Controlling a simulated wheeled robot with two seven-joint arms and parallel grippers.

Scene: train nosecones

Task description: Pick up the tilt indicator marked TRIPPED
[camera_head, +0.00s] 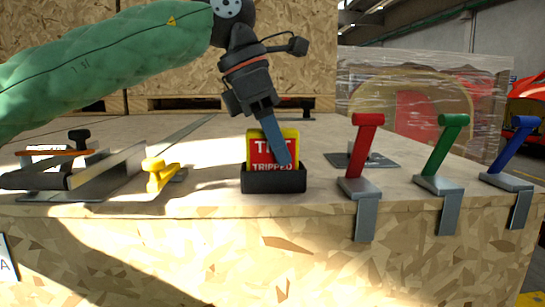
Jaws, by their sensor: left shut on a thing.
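The tilt indicator (259,154) is a yellow block with a red face marked TILT and TRIPPED. It stands upright in a small black holder (274,180) at the front of the wooden crate top. My left gripper (281,150) comes down from above, tilted, and is shut on the indicator. Its blue-grey finger crosses the front and hides part of the lettering. The other finger is hidden. The indicator's lower end is hidden by the holder. My right gripper is not in view.
Red (364,150), green (446,150) and blue (513,150) levers on metal brackets stand to the right. A yellow clamp handle (160,174) and a metal fixture (80,172) lie to the left. A film-wrapped crate (425,95) stands behind.

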